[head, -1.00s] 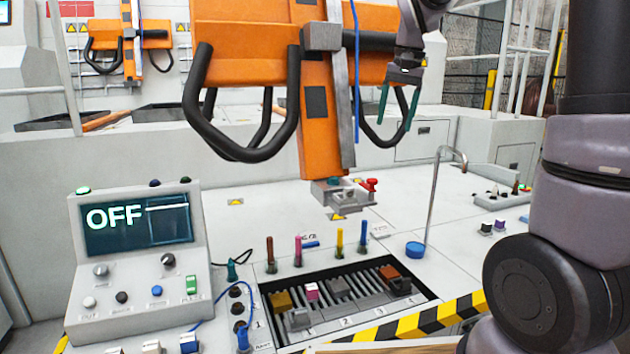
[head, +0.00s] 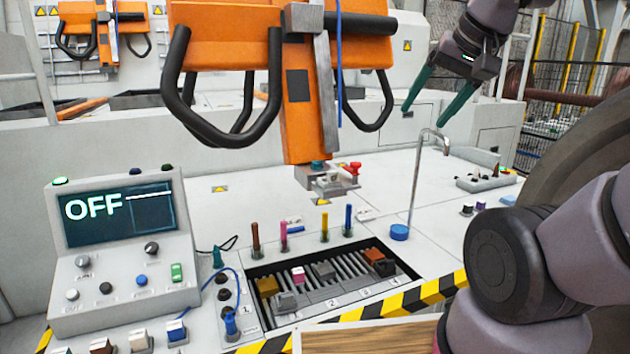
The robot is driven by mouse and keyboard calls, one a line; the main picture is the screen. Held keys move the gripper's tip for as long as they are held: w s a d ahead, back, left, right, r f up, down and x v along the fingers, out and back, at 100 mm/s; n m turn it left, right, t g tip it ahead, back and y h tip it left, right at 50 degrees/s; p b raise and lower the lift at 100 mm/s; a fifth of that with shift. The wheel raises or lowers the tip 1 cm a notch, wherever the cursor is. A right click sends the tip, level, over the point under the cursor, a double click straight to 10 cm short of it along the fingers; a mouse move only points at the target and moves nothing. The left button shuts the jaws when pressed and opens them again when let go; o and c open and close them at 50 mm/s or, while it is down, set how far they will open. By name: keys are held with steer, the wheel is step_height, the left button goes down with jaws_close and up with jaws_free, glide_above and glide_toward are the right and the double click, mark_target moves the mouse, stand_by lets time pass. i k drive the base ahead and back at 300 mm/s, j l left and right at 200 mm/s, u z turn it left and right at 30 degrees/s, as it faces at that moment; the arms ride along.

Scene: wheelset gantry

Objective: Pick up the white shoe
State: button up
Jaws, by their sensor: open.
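I cannot tell for sure which thing is the white shoe. A small block with a white top (head: 139,337) stands at the console's front edge, between a brown-topped block (head: 101,345) and a blue-topped one (head: 176,329). My gripper (head: 424,130) has green fingers, spread apart and empty. It is raised at the upper right, well away from all these blocks.
An orange gantry tool (head: 303,130) with black handles hangs over the bench. A control panel showing OFF (head: 93,207) stands left. Colored pegs, including a yellow one (head: 325,225), line the tray's back. A thin bent pipe (head: 415,185) rises at right, beside a blue cap (head: 399,232).

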mark_target(333, 181)
steer(key=k+j+u, duration=0.15)
steer(key=j, duration=0.6)
steer(key=j+u, duration=0.2)
steer(key=j, duration=0.6)
